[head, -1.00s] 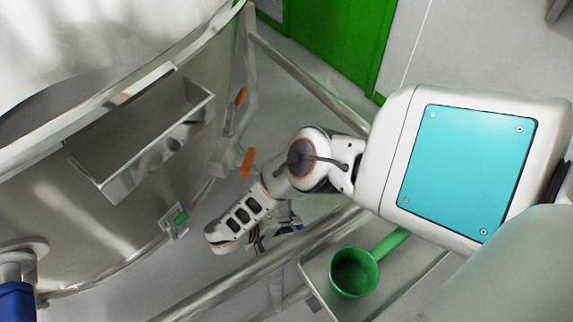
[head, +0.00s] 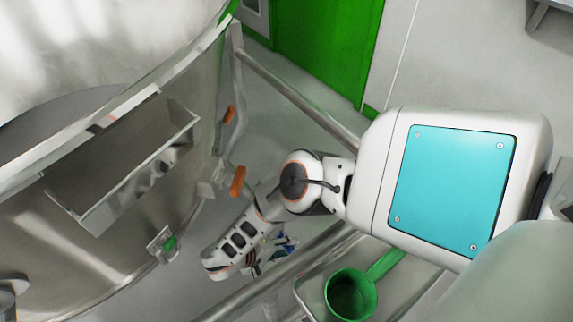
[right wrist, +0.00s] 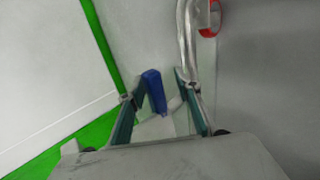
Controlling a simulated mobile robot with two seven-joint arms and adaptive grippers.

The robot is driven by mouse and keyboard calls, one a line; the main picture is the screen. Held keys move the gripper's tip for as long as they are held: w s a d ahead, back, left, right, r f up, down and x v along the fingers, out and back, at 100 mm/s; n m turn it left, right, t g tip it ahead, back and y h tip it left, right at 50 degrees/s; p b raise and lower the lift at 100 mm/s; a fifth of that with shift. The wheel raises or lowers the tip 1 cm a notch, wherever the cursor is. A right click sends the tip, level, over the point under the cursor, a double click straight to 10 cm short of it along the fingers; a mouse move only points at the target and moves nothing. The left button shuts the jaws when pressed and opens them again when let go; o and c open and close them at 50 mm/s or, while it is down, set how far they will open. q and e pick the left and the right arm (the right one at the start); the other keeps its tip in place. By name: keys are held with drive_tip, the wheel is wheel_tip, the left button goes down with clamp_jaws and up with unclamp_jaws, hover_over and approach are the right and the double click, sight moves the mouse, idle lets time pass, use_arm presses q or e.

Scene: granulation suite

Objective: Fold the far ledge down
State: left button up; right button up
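I cannot tell for sure which part is the far ledge. A small metal shelf (head: 310,288) at the bottom of the head view carries a green scoop. My right gripper (head: 285,243) hangs beyond this shelf, pointing down, partly hidden by its own arm and wrist. In the right wrist view its two teal fingers (right wrist: 158,95) are apart. A blue bar-like piece (right wrist: 154,92) shows between them, nearer the left finger; I cannot tell whether it touches. A pale surface lies behind it. My left gripper is not in view.
A large steel vessel (head: 120,265) with an open box (head: 75,198) fills the left. Orange handles (head: 238,182) and a green latch (head: 169,243) stick out from its side. A metal rail (head: 300,90) crosses the back. The green scoop (head: 350,295) stands near my right arm.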

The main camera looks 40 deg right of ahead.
drive_tip(key=shift+w+a+r, duration=0.1)
drive_tip(key=shift+w+r, duration=0.05)
drive_tip(key=shift+w, duration=0.05)
drive_tip(key=shift+a+r, duration=0.1)
drive_tip(key=v, duration=0.7)
